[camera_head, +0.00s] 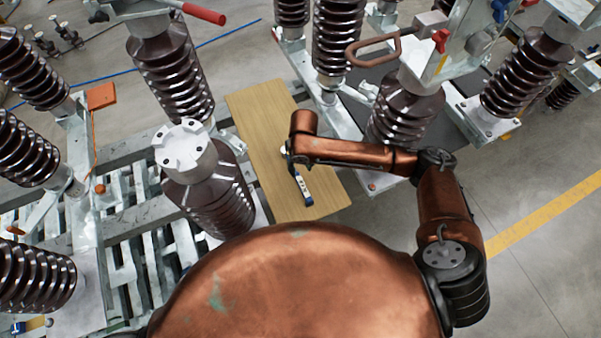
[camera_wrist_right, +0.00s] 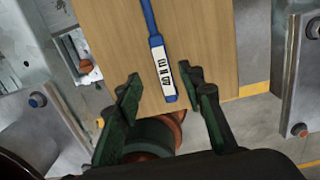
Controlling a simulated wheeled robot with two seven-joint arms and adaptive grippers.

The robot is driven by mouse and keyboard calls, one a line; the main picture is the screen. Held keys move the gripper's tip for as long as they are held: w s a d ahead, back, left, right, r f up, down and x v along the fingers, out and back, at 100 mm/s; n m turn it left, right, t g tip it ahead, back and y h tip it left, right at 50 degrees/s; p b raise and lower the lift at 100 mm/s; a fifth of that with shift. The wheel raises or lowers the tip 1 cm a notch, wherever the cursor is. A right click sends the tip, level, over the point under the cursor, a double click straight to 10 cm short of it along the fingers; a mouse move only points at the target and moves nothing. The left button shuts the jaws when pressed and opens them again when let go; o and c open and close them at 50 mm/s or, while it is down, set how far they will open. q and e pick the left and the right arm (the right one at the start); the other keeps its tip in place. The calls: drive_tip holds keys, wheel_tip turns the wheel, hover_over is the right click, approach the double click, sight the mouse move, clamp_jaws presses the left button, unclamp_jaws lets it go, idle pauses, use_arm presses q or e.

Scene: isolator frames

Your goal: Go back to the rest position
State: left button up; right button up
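My right arm reaches in from the right in the head view, and its gripper (camera_head: 287,153) is over the wooden board, small and partly hidden by the wrist. In the right wrist view the two dark green fingers of this gripper (camera_wrist_right: 163,88) are spread apart with nothing held between them. A blue tool with a white label (camera_head: 302,188) lies on the board near the gripper. It also shows in the right wrist view (camera_wrist_right: 161,68), beyond and between the fingertips. My left gripper is in neither view.
The wooden board (camera_head: 262,110) lies across a metal frame. Ribbed brown insulators stand close around it, one with a pale metal cap (camera_head: 215,195) at left and one (camera_head: 402,115) beside my right forearm. A red-handled lever (camera_head: 203,13) is at the top. Grey floor is open at right.

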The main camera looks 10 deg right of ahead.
drive_tip(key=shift+r, duration=0.75)
